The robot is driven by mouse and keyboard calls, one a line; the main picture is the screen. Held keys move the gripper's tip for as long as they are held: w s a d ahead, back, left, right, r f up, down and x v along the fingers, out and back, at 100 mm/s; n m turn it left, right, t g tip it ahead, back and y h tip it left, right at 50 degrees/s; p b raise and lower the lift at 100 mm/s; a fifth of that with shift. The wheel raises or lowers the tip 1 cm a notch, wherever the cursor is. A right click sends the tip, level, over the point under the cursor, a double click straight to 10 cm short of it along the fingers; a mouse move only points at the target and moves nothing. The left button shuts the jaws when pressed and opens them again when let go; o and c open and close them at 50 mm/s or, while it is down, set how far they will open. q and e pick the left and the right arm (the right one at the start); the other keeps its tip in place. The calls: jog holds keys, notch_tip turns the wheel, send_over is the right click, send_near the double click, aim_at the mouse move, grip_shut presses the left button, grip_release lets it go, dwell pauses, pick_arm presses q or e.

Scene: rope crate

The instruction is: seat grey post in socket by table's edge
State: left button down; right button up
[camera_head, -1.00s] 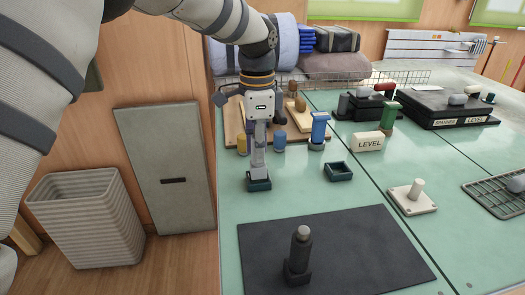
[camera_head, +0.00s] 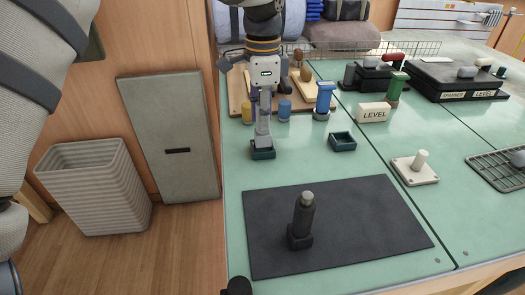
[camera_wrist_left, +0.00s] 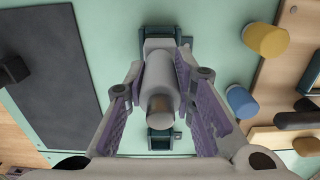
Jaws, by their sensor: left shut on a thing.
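A light grey post (camera_head: 263,128) stands upright in my left gripper (camera_head: 264,107), with its foot at the dark teal square socket (camera_head: 262,154) near the table's left edge. The left wrist view shows the post (camera_wrist_left: 160,82) between the two purple-padded fingers (camera_wrist_left: 162,105), its far end at the upper socket (camera_wrist_left: 160,32). I cannot tell whether the foot is fully down in the socket. A second, empty teal socket (camera_head: 342,142) is to the right; it shows low in the wrist view (camera_wrist_left: 160,138). My right gripper is not in view.
A black mat (camera_head: 365,225) in front bears a dark post on a square base (camera_head: 302,222). Yellow (camera_head: 247,110) and blue (camera_head: 284,110) pegs stand close behind the gripper.

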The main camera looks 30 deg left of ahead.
pick_arm(q)
jog(key=shift+f, duration=1.45)
dwell(1.3)
jog(key=c, duration=1.3)
grip_release()
notch_tip(320, 180, up, 12)
